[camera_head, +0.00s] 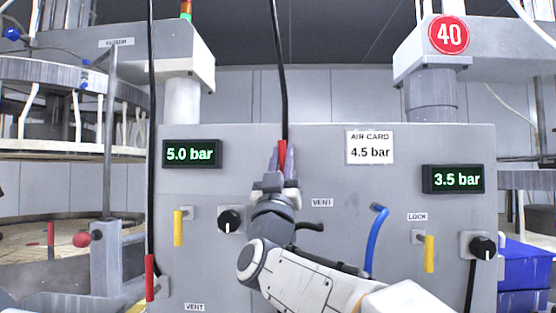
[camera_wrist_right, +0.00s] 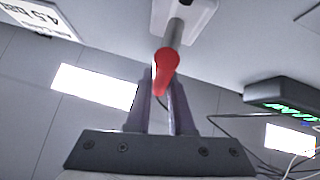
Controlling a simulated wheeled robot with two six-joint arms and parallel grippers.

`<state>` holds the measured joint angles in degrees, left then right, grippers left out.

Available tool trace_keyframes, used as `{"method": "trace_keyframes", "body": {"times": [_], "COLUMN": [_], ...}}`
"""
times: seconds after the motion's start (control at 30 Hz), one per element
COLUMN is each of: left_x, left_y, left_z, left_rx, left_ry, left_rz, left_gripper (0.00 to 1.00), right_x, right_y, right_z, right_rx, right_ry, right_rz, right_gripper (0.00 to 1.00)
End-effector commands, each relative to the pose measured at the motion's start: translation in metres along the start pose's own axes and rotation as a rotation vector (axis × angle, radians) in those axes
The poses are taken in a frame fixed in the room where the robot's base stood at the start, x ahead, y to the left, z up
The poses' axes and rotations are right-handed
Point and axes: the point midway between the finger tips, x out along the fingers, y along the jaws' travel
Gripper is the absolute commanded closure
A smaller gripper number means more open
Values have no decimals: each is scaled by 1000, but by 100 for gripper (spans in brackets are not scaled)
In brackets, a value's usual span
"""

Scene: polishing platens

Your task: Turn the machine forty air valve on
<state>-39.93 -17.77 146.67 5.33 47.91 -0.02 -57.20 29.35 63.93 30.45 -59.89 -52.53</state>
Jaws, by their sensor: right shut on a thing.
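A red valve handle (camera_head: 283,153) stands at the upper middle of the grey panel, below a black hose. In the right wrist view the red handle (camera_wrist_right: 165,68) joins a grey stem on a pale plate. My right gripper (camera_head: 282,164) is shut on this handle, its two fingers (camera_wrist_right: 162,108) on either side of it. My wrist hides the panel just below. A round red "40" sign (camera_head: 449,35) is on the upper right housing. My left gripper is not in view.
The panel (camera_head: 340,200) has an "AIR CARD 4.5 bar" label (camera_head: 370,148) and displays reading 5.0 bar (camera_head: 192,153) and 3.5 bar (camera_head: 453,179). Yellow levers (camera_head: 178,228), black knobs (camera_head: 231,221), a blue lever (camera_head: 376,240) and another red handle (camera_head: 150,277) are nearby.

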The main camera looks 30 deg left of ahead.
Motion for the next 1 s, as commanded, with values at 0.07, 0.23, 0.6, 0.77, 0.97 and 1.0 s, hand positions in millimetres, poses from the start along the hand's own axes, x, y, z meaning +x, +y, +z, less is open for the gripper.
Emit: {"method": "trace_keyframes", "body": {"times": [0.07, 0.23, 0.6, 0.77, 0.97, 1.0], "left_x": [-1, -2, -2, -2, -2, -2], "left_y": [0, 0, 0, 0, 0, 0], "left_z": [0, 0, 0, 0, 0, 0], "left_rx": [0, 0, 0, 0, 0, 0], "left_ry": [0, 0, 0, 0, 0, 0], "left_rz": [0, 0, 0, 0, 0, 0], "left_gripper": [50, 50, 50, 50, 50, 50], "right_x": [0, 0, 0, 0, 0, 0], "right_y": [2, 4, 5, 5, 5, 5], "right_z": [2, 3, 3, 3, 2, 2], "right_rx": [21, 51, 64, 64, 63, 63], "right_ry": [-10, -18, -22, -22, -20, -20], "right_rz": [22, 52, 65, 65, 64, 64], "right_gripper": [100, 100, 100, 75, 49, 49]}}
